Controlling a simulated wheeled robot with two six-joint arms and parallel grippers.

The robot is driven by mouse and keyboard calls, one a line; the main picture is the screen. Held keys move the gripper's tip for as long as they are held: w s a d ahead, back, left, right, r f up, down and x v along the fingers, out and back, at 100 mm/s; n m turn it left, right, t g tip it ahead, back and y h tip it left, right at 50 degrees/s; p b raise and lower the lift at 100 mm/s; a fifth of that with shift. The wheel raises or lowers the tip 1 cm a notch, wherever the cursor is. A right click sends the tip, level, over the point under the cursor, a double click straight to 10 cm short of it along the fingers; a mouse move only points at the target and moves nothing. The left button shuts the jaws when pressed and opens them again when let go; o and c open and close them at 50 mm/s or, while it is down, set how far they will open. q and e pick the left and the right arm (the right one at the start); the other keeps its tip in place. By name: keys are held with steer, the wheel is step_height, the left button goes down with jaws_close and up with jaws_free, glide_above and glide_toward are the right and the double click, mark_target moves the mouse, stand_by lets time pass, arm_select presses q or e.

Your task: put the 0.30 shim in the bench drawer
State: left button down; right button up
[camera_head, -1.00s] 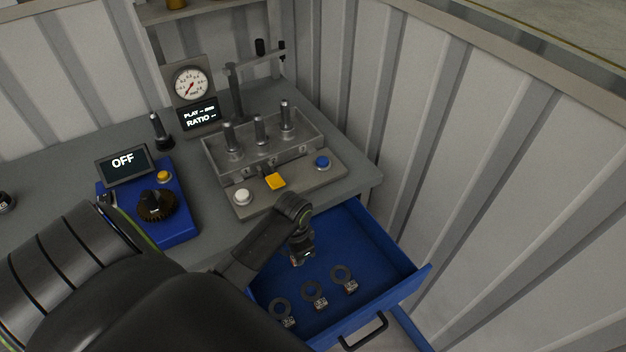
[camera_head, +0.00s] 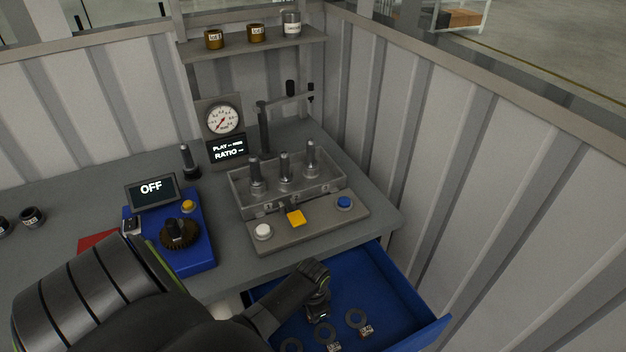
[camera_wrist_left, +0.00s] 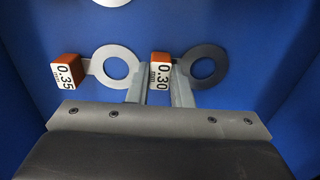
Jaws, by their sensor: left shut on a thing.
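The 0.30 shim (camera_wrist_left: 208,64) is a dark flat ring with an orange block bearing a white "0.30 mm" label. In the left wrist view its tag sits between the two fingers of my left gripper (camera_wrist_left: 160,88), which is shut on it. The blue bench drawer (camera_head: 392,285) is pulled open at the lower right of the head view. My left gripper (camera_head: 318,312) reaches down inside it; the shim cannot be made out there. Whether it touches the drawer floor I cannot tell. My right gripper is not in view.
Several other tagged shims lie in the drawer, among them a 0.35 shim (camera_wrist_left: 113,66) just left of the held one and a ring (camera_head: 357,318) near the drawer front. Above stand the bench (camera_head: 225,275), a gauge fixture with buttons (camera_head: 315,227) and a blue OFF unit (camera_head: 190,250).

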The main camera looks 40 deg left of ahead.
arm_select(q)
steer(key=c, duration=1.7)
jaws_free()
steer(key=shift+f, duration=0.15)
steer(key=o, duration=0.4)
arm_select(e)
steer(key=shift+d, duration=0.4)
arm_select(q)
step_height(320, 180, up, 12)
steer(key=shift+r, duration=0.2)
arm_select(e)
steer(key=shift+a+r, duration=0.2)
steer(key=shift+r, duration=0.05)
arm_select(q)
steer(key=shift+s+f, duration=0.1)
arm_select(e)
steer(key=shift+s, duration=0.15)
